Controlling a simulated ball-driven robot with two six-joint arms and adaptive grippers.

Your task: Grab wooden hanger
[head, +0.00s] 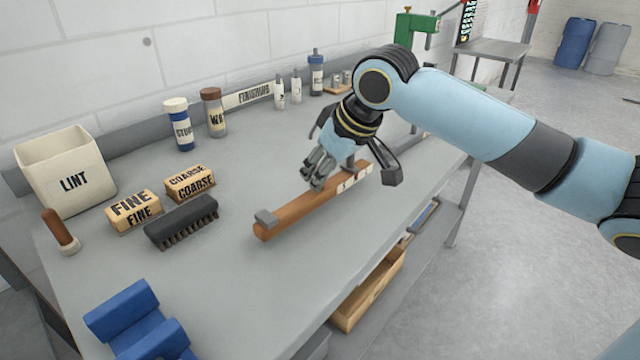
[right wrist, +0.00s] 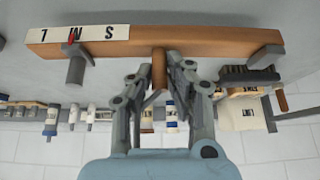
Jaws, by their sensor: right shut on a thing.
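A long brown wooden bar (head: 300,209) lies on the grey bench, the only thing in view that fits the wooden hanger. It has a white S, M, L label and grey end blocks or pegs. It also shows across the top of the right wrist view (right wrist: 210,38). My right gripper (head: 318,172) is over the middle of the bar. In the right wrist view its fingers (right wrist: 159,75) are closed around a short wooden post at the bar's middle. Whether the bar is clear of the bench is hard to tell. My left gripper is out of view.
A LINT bin (head: 64,170), FINE block (head: 132,209), COARSE block (head: 190,183), black brush (head: 181,221) and blue cradle (head: 135,322) stand left and in front. Bottles (head: 213,112) line the back. Bare bench lies between the cradle and the bar. A wooden tray (head: 368,290) sits below.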

